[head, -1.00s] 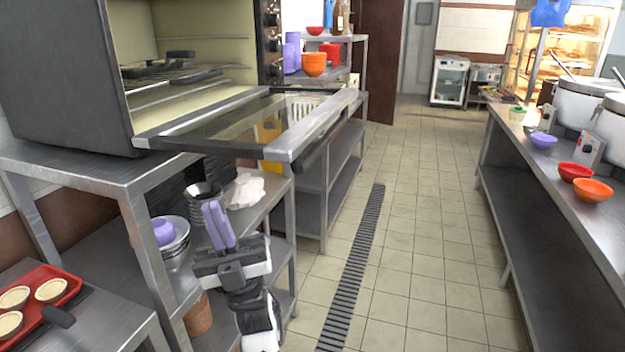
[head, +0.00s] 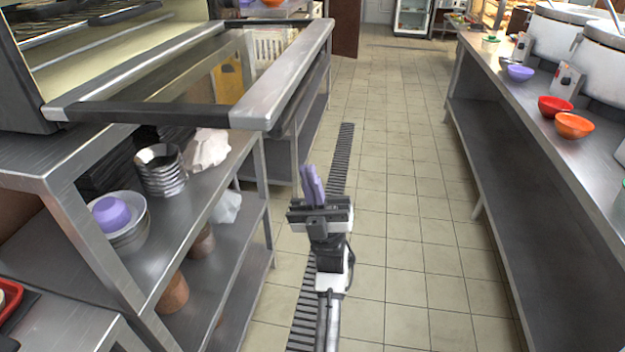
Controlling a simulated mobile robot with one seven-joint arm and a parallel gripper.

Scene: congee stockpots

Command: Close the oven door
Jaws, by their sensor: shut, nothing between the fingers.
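The oven (head: 28,95) stands on a steel table at the left of the head view, cut off by the frame. Its glass door (head: 150,85) is open, lying about level and sticking out over the aisle, with a thick steel outer edge (head: 288,75). My gripper (head: 313,183), with purple fingers, is shut and empty. In the picture it is below and to the right of the door's near outer corner, apart from it, over the floor drain.
Steel shelves under the oven hold stacked bowls (head: 160,170), a purple bowl (head: 111,214) and clay pots (head: 173,292). A long counter (head: 530,120) with bowls and stockpots runs along the right. The tiled aisle (head: 400,170) between is clear.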

